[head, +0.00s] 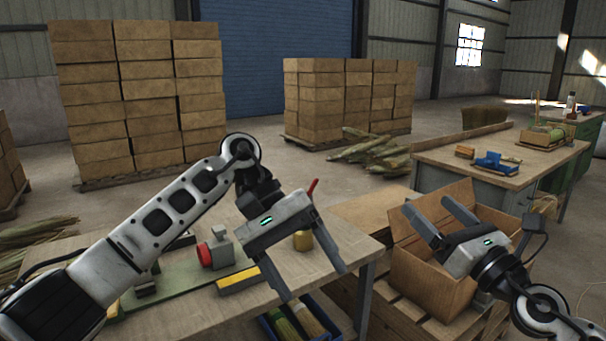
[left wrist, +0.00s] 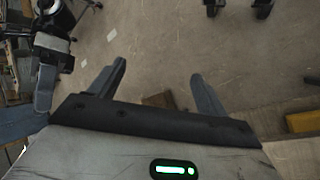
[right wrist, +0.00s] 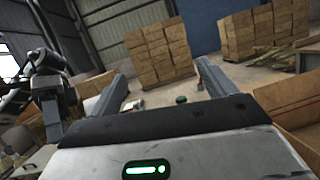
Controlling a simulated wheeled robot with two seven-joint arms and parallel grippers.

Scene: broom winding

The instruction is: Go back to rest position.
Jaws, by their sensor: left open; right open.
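My left gripper (head: 314,284) is open and empty, angled down over the front right edge of the near workbench (head: 345,240). In the left wrist view its two fingers (left wrist: 159,70) stand apart with bare floor beyond. My right gripper (head: 427,203) is open and empty, in front of and above the open cardboard box (head: 425,283) at the right. In the right wrist view its fingers (right wrist: 161,69) are spread, with nothing between them but the distant hall. Part of the box is hidden behind the right gripper.
The workbench carries a device with a red knob (head: 205,254), a yellow block (head: 239,280) and a yellow-brown cylinder (head: 303,240). A blue crate (head: 314,327) sits below its edge. A second bench (head: 500,172) stands at the right, and stacked boxes (head: 140,100) behind.

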